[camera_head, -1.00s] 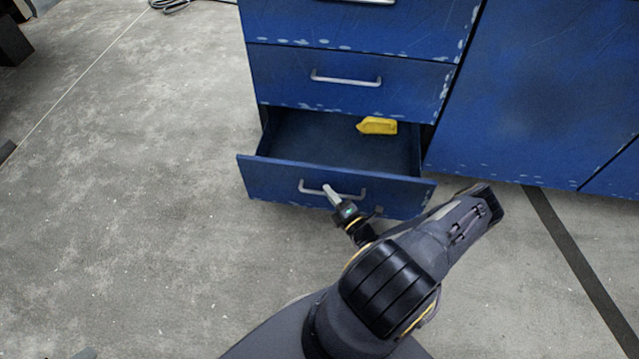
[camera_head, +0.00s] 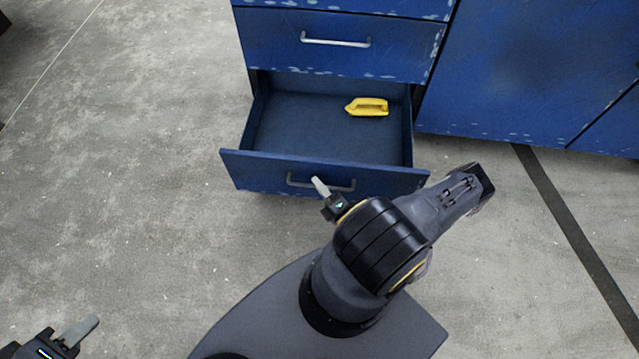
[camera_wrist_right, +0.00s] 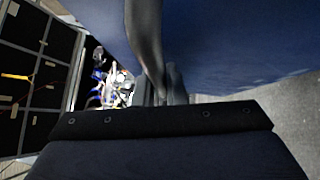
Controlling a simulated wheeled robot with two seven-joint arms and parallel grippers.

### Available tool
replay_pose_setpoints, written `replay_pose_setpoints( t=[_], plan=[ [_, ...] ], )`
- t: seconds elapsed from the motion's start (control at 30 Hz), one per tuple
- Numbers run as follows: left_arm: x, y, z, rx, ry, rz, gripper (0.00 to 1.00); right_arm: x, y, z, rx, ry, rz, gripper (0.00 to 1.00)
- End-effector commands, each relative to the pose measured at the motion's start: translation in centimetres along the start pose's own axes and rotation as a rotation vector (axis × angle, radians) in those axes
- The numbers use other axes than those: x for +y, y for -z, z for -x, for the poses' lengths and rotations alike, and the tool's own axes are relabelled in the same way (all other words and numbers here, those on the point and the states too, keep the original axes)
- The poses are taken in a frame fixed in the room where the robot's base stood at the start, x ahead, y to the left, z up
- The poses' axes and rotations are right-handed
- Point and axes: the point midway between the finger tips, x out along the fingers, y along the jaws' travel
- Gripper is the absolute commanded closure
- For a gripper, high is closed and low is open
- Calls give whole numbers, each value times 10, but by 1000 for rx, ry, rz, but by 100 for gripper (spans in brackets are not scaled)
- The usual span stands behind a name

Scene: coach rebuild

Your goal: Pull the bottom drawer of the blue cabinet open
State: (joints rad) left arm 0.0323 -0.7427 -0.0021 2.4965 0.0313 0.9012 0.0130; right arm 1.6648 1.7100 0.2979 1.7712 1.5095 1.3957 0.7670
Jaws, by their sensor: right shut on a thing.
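The blue cabinet (camera_head: 335,62) stands at the top of the head view. Its bottom drawer (camera_head: 270,174) is pulled well out, and its inside floor shows. My right gripper (camera_head: 318,186) is shut on the drawer's grey bar handle (camera_head: 343,187), near the handle's left part. In the right wrist view the fingers (camera_wrist_right: 168,85) close around the handle (camera_wrist_right: 143,35), with the blue drawer front (camera_wrist_right: 235,50) beside it. My left gripper (camera_head: 82,330) is at the bottom left corner, away from the cabinet; its finger spacing is unclear.
A yellow object (camera_head: 367,107) lies inside the drawer toward the back right. The drawer above, with its own handle (camera_head: 336,42), is closed. Grey concrete floor (camera_head: 120,150) is clear to the left. A dark strip (camera_head: 575,225) crosses the floor at right.

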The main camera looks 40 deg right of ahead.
Motion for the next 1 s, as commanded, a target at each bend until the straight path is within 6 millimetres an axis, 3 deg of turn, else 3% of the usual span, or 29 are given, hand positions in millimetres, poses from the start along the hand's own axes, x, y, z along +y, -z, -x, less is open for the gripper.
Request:
replay_pose_setpoints(
  t=[0.07,0.1,0.23,0.57,1.0],
  plan=[
    [0,0,0,0,0,0,64,0,0,0,2,1,0,100],
    [0,0,0,0,0,0,64,0,0,0,2,1,0,85],
    [0,0,0,0,0,0,64,0,0,0,1,1,0,68],
    [0,0,1,0,0,0,64,0,0,3,0,2,1,68],
    [3,4,7,0,0,0,64,0,0,69,0,3,0,68]
  ],
)
